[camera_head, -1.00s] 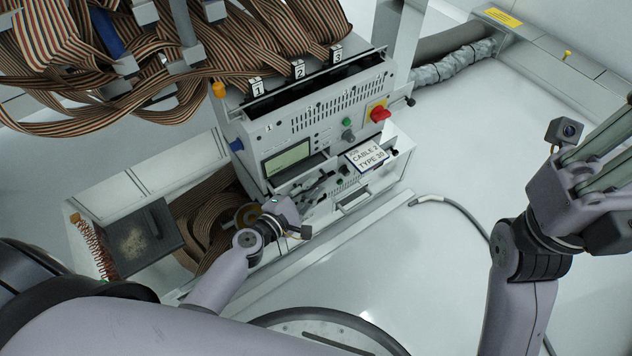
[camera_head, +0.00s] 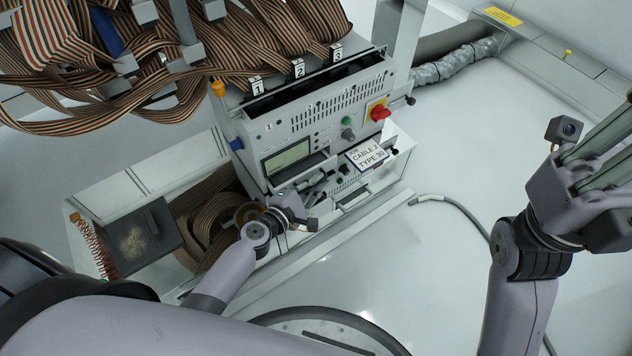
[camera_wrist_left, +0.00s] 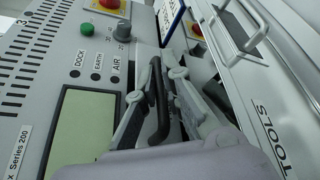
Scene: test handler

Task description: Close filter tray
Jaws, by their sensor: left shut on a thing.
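My left gripper (camera_head: 316,183) is at the lower front of the grey machine, just below its screen. In the left wrist view its fingers (camera_wrist_left: 160,80) are shut around a black bar handle (camera_wrist_left: 157,105) beside the screen. I take this handle to be the filter tray's; the tray body behind it is hidden by the fingers, and how far it stands out cannot be told. My right gripper (camera_head: 600,150) is raised at the right edge, away from the machine and partly cut off; its opening is unclear.
The machine (camera_head: 330,115) has a screen (camera_head: 287,158), a red knob (camera_head: 380,112) and a job card (camera_head: 368,157). A drawer marked TOOLS (camera_wrist_left: 268,125) is beside the gripper. A dark box with pale debris (camera_head: 133,243) is at left. Floor at right is clear but for a hose (camera_head: 455,205).

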